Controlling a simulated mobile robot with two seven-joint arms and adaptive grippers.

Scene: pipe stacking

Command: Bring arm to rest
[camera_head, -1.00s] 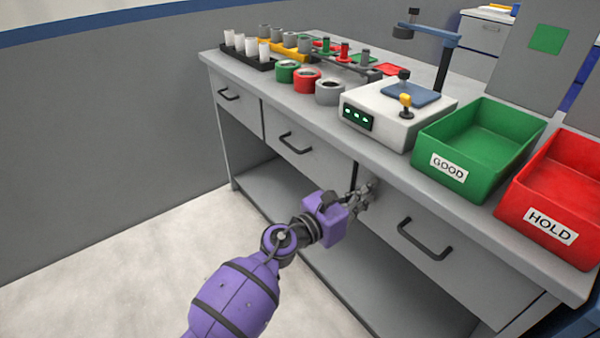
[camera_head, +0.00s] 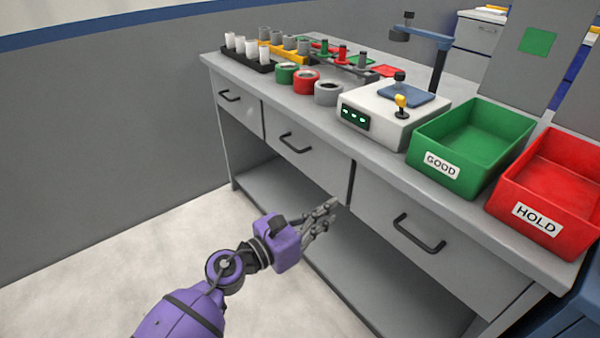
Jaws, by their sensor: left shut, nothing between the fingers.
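My left arm, purple with black joints, comes in from the bottom left. Its gripper (camera_head: 328,210) is in front of the workbench drawers, below the benchtop, with its grey fingers pointing right and up. It is shut and empty. My right gripper is not in this view.
The grey workbench (camera_head: 385,182) has drawers with black handles, including the right drawer handle (camera_head: 419,234), and an open shelf below. A green GOOD bin (camera_head: 440,165), a red HOLD bin (camera_head: 535,217) and a white device (camera_head: 375,115) stand on top. Floor (camera_head: 90,290) at left is clear.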

